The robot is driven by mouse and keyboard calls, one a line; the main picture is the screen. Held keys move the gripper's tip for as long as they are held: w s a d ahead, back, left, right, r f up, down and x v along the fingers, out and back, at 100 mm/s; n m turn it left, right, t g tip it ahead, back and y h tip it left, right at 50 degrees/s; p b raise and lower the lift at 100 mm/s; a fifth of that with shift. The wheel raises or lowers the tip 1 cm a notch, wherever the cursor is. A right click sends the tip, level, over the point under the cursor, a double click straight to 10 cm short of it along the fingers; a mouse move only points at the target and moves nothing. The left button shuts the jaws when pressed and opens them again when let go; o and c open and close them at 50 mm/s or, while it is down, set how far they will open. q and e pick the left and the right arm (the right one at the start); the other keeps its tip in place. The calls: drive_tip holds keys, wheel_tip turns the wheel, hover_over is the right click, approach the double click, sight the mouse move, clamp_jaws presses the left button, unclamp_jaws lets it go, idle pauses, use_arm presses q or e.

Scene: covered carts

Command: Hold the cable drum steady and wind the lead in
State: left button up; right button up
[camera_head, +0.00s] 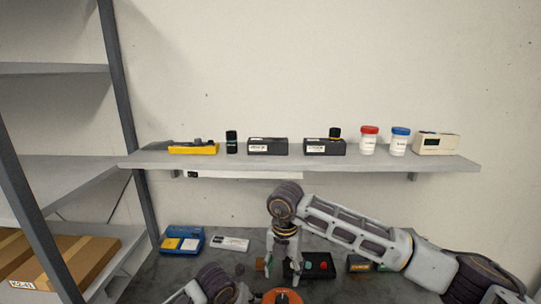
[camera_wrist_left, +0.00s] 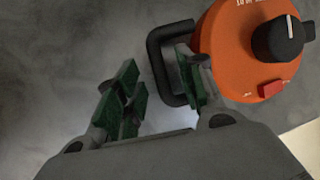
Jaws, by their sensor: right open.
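The cable drum (camera_head: 284,297) is orange with a dark centre and is cut off by the bottom edge of the head view. In the left wrist view the drum (camera_wrist_left: 225,50) shows a black knob (camera_wrist_left: 278,40), a red button (camera_wrist_left: 271,90) and a black loop handle (camera_wrist_left: 157,70). My left gripper (camera_wrist_left: 158,90) is open, with green-padded fingers on either side of the handle's near bar; I cannot tell whether they touch it. My right gripper (camera_head: 282,266) is open and points down, just behind the drum. No lead is clearly visible.
A black box with red and green buttons (camera_head: 310,268) stands beside my right gripper. A blue case (camera_head: 182,241) and a white device (camera_head: 230,243) lie at the bench's back left. A wall shelf (camera_head: 225,160) holds boxes and jars. A rack (camera_head: 122,110) stands left.

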use_arm(q)
drive_tip(key=v, duration=1)
drive_tip(key=shift+r, duration=0.25)
drive_tip(key=shift+s+a, duration=0.2)
